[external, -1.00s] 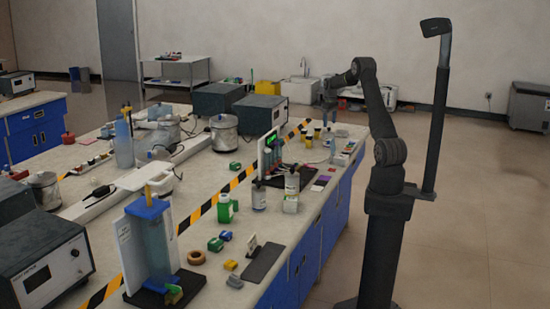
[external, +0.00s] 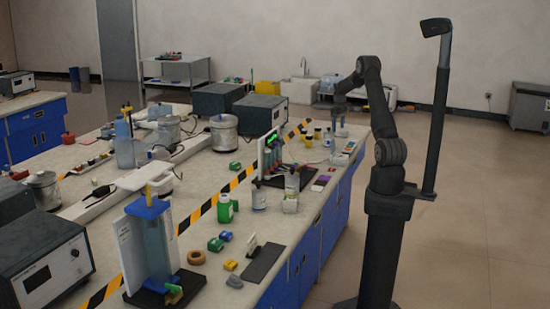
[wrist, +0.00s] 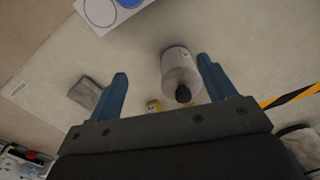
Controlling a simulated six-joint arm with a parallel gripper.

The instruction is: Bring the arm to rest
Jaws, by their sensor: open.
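My arm (external: 376,105) stands at the right of the bench and is bent over its far right end. My gripper (external: 340,131) points down there, close above the bench top; it is small and its jaws are hard to make out in the external view. In the wrist view my gripper (wrist: 162,66) shows two blue fingers spread wide apart. A white cylindrical container (wrist: 180,70) with a black part shows in the gap, nearer the right finger. Nothing is seen clamped, and I cannot tell how far below the fingers the container is.
A grey block (wrist: 86,92) lies left of the left finger. Striped tape (wrist: 290,96) runs at the right. On the bench (external: 200,232), bottles (external: 291,188) and a tube rack (external: 271,155) stand nearer the camera.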

